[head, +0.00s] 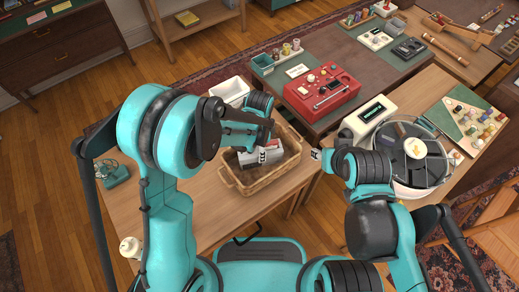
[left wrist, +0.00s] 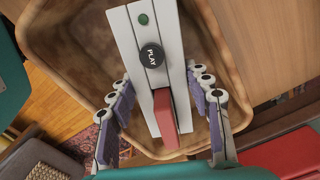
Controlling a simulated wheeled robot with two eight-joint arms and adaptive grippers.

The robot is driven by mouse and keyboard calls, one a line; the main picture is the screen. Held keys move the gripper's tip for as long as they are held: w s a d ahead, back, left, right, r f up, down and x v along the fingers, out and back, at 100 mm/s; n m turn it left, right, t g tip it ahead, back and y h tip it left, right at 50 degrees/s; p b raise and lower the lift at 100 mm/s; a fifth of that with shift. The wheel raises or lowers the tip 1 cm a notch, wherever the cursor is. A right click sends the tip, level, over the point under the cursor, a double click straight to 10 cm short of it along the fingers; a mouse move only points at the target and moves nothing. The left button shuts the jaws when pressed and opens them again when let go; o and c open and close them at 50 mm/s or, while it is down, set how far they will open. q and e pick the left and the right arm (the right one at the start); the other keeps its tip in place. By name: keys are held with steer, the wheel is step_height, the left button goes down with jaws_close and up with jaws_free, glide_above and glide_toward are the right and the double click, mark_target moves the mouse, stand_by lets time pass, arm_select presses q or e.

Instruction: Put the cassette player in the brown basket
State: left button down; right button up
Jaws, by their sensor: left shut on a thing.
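A white container (head: 230,90) stands behind the basket. A red device (head: 322,92) lies on the dark table behind. A white device with a small screen (head: 369,115) and a round tray of dark pieces (head: 412,151) stand right. A teal object (head: 111,173) lies at left.

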arm_select(q)
steer(key=shift+f, duration=0.15)
steer(key=c, duration=0.7)
jaws_free()
